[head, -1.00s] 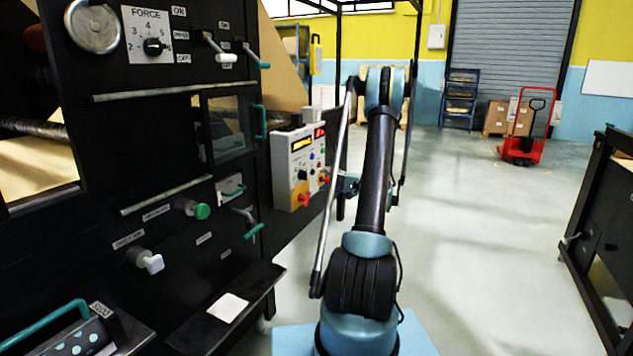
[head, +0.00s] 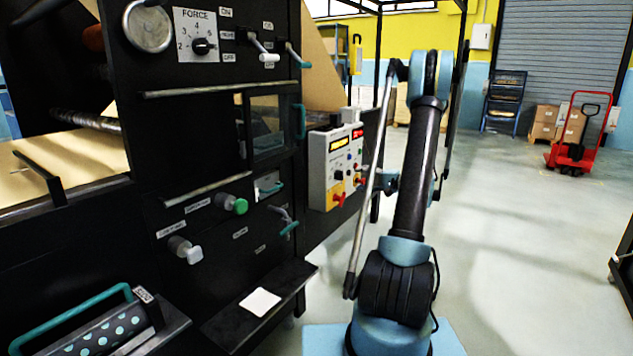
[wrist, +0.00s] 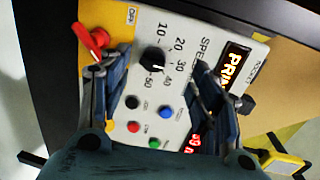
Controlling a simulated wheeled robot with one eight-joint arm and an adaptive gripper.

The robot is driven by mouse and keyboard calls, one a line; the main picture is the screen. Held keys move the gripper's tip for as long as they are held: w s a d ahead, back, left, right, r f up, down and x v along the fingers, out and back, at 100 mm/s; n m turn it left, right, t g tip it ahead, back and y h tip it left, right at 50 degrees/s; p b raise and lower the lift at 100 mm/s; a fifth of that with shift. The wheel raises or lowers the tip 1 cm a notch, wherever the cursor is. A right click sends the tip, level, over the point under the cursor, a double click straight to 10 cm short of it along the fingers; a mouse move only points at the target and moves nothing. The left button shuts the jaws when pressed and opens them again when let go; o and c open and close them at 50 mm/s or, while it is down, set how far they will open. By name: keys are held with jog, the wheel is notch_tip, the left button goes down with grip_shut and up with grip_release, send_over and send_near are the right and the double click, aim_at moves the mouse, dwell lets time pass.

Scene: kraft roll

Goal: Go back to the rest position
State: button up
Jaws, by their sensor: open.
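My arm rises from the blue base in the head view, upright and tilted slightly right, beside the control box (head: 318,168). My gripper (wrist: 157,80) shows in the wrist view with its two fingers spread apart and nothing held between them. Behind the fingers is the face of the same control box (wrist: 185,50), with a speed dial (wrist: 152,60), several coloured buttons and a lit display (wrist: 235,66). In the head view the fingers cannot be made out clearly. Whether they touch the box cannot be told.
The black machine (head: 215,130) fills the left, with a force dial, levers and knobs. A ledge holding a white card (head: 260,301) juts out low beside my arm. Open floor (head: 520,240) lies to the right, with a red pallet truck (head: 573,150) and cartons further back.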

jog(key=s+a+r+n+g+h, duration=0.25)
jog(key=s+a, duration=0.35)
jog(key=s, duration=0.6)
jog(key=s+a+r+n+g+h, duration=0.15)
jog(key=s+a+g+h, duration=0.35)
jog(key=s, duration=0.7)
jog(key=s+d+f+n+h, duration=0.1)
jog(key=s+f+h, duration=0.1)
jog(key=s, duration=0.6)
jog(key=s+d+f+n+h, duration=0.1)
jog(key=s+d+f+h, duration=0.1)
jog(key=s, duration=0.6)
jog(key=s+d+f+h, duration=0.2)
jog(key=s+f, duration=0.1)
jog(key=s, duration=0.5)
jog(key=shift+s+f+n, duration=0.25)
jog(key=shift+f+n, duration=0.1)
jog(key=shift+n, duration=0.05)
